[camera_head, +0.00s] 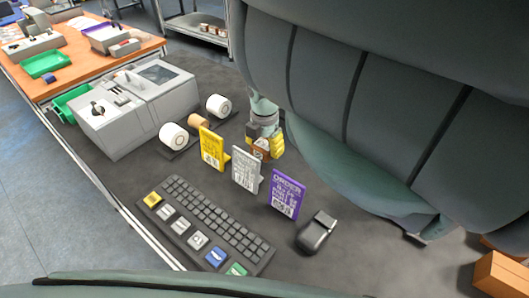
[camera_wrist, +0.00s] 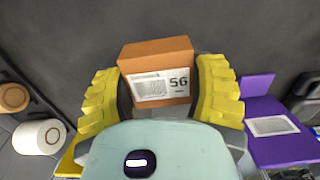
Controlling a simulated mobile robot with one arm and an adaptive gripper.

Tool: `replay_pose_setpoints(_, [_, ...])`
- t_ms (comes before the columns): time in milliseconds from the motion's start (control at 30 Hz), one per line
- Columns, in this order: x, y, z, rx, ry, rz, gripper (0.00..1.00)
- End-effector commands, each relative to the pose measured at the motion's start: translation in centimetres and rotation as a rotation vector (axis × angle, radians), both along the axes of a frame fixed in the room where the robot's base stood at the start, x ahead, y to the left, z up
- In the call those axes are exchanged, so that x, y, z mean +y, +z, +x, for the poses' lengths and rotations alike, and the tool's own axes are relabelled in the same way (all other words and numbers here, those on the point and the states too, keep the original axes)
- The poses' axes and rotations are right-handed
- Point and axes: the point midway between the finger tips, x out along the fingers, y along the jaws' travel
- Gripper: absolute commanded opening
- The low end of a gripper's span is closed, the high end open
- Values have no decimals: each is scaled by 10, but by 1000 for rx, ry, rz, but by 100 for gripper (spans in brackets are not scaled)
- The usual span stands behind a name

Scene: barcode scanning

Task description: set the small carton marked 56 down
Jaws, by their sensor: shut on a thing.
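The small brown carton marked 56 (camera_wrist: 156,67) is between the two yellow fingers of my gripper (camera_wrist: 160,95) in the wrist view. A white label with the number faces the camera. My gripper is shut on it. In the head view my gripper (camera_head: 266,148) is behind the white and yellow stands, and the carton (camera_head: 260,154) shows only in part there. The dark table top (camera_wrist: 225,25) shows beyond the carton. I cannot tell whether the carton touches it.
A yellow stand (camera_head: 212,148), a white stand (camera_head: 245,170) and a purple stand (camera_head: 286,194) stand in front of my gripper. A keyboard (camera_head: 207,222) and a dark scanner-like device (camera_head: 317,232) are nearer. White rolls (camera_head: 174,137) and a grey machine (camera_head: 135,105) are to the left.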

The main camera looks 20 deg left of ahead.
Motion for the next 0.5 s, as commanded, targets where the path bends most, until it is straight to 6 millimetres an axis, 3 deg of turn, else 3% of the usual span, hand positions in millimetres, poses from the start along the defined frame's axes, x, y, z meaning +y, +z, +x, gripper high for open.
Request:
replay_pose_setpoints(200, [-2,45,0,-1,2,-8,18])
replay_pose_setpoints(500, [0,64,0,1,0,-2,18])
